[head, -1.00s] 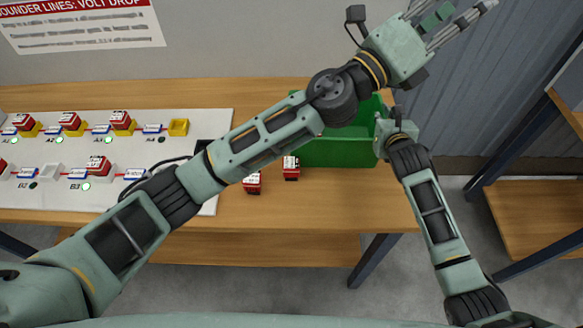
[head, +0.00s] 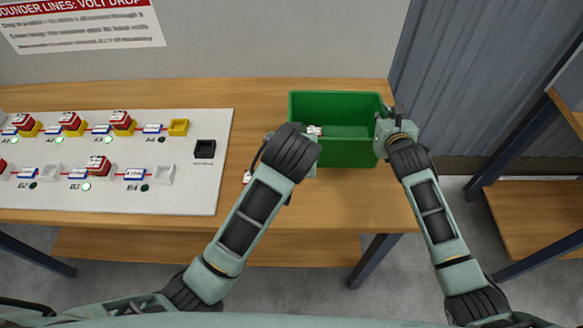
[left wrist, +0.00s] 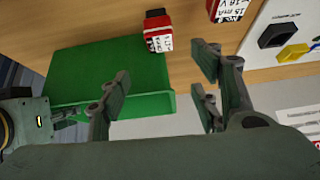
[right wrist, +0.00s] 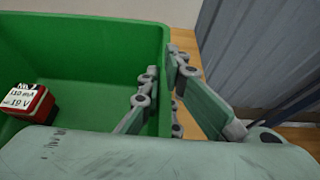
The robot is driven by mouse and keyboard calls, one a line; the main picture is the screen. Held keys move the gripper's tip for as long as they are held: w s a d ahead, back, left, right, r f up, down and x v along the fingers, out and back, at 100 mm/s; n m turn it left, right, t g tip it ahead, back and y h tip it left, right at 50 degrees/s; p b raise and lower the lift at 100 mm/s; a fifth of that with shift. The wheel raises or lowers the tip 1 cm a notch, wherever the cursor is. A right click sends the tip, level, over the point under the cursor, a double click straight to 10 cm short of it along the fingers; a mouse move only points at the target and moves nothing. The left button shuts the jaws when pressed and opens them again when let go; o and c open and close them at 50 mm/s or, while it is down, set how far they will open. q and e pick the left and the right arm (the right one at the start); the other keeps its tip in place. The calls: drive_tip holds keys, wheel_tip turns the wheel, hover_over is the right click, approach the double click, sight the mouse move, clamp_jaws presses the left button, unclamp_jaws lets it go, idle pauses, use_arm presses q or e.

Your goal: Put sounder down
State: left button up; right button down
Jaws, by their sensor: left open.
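The green bin (head: 335,154) stands on the table. A red sounder with a white label (right wrist: 27,103) lies inside it; its label also shows in the head view (head: 314,130). Two more red sounders stand on the table, one close to the bin (left wrist: 158,32) and one nearer the board (left wrist: 228,8). In the head view my left arm hides the first and partly covers the second (head: 247,177). My left gripper (left wrist: 163,78) is open and empty near the bin. My right gripper (right wrist: 163,75) is shut on the bin's right wall, one finger on each side.
The white board (head: 185,198) at left carries several red sounders in seats, an empty yellow seat (head: 178,127), an empty white seat (head: 164,174) and a black seat (head: 204,149). A wall and a sign (head: 85,25) stand behind. The table's front right is clear.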

use_arm(q)
drive_tip(key=shift+n+g, duration=0.3)
drive_tip(key=shift+g, duration=0.1)
drive_tip(key=f, duration=0.2)
drive_tip(key=w+f, duration=0.1)
drive_tip(key=f, duration=0.3)
drive_tip(key=shift+w+a+f, duration=0.25)
drive_tip(key=shift+w+a, duration=0.05)
drive_tip(key=shift+w, duration=0.05)
drive_tip(key=shift+x, duration=2.9)
drive_tip(key=shift+w+d+r, duration=0.1)
drive_tip(key=shift+w+d, duration=0.05)
